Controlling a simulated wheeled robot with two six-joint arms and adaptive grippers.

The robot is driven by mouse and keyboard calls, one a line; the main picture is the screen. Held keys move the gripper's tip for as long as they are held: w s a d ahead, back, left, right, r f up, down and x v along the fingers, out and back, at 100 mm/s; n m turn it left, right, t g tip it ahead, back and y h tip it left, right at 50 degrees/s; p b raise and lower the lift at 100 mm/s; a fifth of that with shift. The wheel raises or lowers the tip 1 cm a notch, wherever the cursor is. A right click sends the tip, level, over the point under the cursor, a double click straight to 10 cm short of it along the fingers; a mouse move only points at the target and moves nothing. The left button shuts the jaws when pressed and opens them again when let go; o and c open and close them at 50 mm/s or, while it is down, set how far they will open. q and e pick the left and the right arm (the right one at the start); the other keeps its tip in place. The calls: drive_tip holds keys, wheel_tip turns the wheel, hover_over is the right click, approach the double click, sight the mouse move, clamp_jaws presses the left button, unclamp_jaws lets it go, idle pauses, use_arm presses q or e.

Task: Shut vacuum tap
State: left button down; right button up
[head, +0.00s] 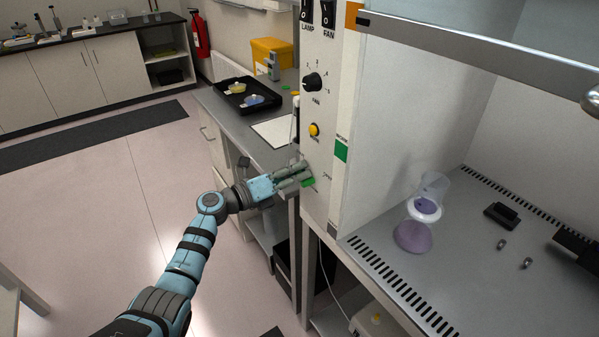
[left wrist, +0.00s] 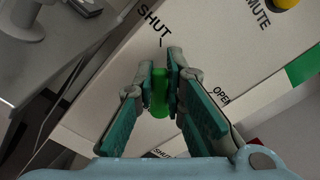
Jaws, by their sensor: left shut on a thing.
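The vacuum tap has a green handle (head: 309,182) low on the white front panel of the cabinet. My left gripper (head: 302,174) reaches it from the left and is shut on it. In the left wrist view the green handle (left wrist: 160,94) sits between the two fingertips (left wrist: 161,88). A SHUT mark (left wrist: 155,22) is printed above it and an OPEN mark (left wrist: 222,97) to its right; another SHUT mark shows below, partly hidden by a finger. The fingers cover much of the tap, so I cannot tell exactly which mark it points at.
The yellow button (head: 314,130) and fan knob (head: 313,82) are above the tap on the panel. A side bench with a black tray (head: 232,101) lies behind my left arm. The floor at left is clear.

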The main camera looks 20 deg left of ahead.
use_arm(q)
drive_tip(key=shift+f, duration=0.25)
drive_tip(key=c, duration=1.6)
unclamp_jaws()
drive_tip(key=shift+r, duration=0.1)
drive_tip(key=shift+c, duration=0.2)
drive_tip(key=v, duration=1.2)
